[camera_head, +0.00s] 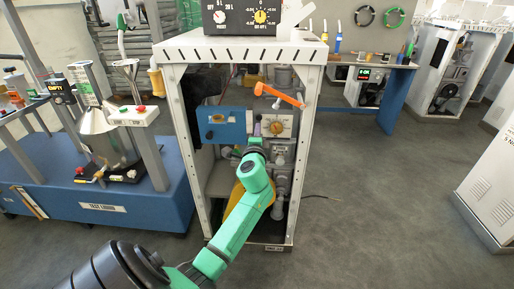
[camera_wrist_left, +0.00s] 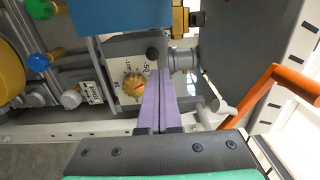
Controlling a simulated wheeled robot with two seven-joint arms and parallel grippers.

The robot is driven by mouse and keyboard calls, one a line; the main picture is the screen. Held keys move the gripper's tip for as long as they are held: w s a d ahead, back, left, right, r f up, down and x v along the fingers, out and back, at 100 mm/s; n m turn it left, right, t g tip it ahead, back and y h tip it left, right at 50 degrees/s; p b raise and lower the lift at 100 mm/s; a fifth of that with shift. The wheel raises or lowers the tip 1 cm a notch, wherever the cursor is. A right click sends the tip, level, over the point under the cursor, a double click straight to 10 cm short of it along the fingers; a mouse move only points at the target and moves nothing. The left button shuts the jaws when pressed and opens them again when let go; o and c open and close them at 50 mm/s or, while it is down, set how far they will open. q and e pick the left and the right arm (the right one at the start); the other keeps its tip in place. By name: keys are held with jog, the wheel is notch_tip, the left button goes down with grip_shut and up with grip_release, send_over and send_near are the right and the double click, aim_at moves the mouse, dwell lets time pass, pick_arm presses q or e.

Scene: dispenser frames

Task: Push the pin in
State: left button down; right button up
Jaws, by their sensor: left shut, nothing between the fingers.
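My left gripper (camera_head: 257,130) reaches into the open white frame, just left of the dial plate. In the left wrist view its two purple fingers (camera_wrist_left: 159,74) lie side by side, shut and empty. A short dark round part (camera_wrist_left: 153,50), possibly the pin, shows just beyond the fingertips. I cannot tell whether they touch. Beside the fingers is a pale plate with a yellow dial (camera_wrist_left: 135,85), which also shows in the head view (camera_head: 277,126). My right gripper is in neither view.
An orange lever (camera_head: 279,95) sticks out at the frame's right front; it also shows in the left wrist view (camera_wrist_left: 262,92). A blue panel (camera_head: 222,125) is left of the fingers. Frame posts (camera_head: 183,150) stand either side.

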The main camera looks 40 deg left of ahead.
pick_arm(q)
jog(key=f+v, duration=0.1)
jog(key=v, duration=0.5)
jog(key=shift+s, duration=0.2)
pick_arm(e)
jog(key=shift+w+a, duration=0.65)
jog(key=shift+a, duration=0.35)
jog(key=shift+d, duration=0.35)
